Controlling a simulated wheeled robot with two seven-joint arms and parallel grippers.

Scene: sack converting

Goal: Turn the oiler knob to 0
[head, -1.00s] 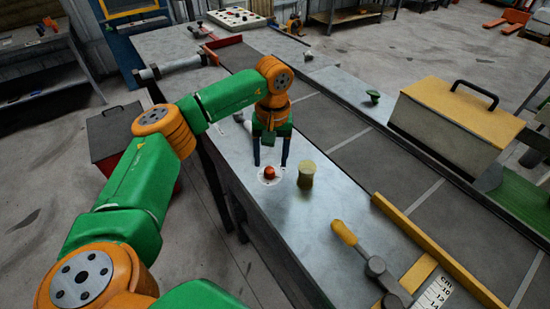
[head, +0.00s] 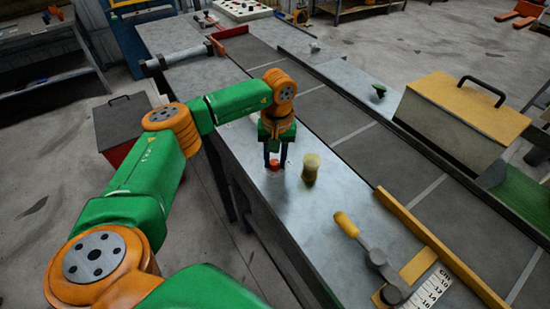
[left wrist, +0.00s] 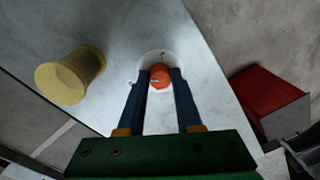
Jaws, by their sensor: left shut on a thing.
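The oiler knob is a small orange-red knob (head: 275,166) on a round white dial plate on the grey bench top. In the left wrist view the knob (left wrist: 161,76) sits between my finger tips, with the white dial plate (left wrist: 144,63) around it. My left gripper (head: 274,163) points down from above and is shut on the knob, one finger on each side. A small pale mark shows on the knob, but the dial's figures are too small to read. My right gripper is not in view.
A yellowish cylinder (head: 311,169) stands close to the right of the knob. A yellow-handled lever (head: 347,225) and a scale (head: 430,287) lie nearer on the bench. A conveyor belt (head: 345,128) runs along the right, with a yellow-topped box (head: 466,105) beyond.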

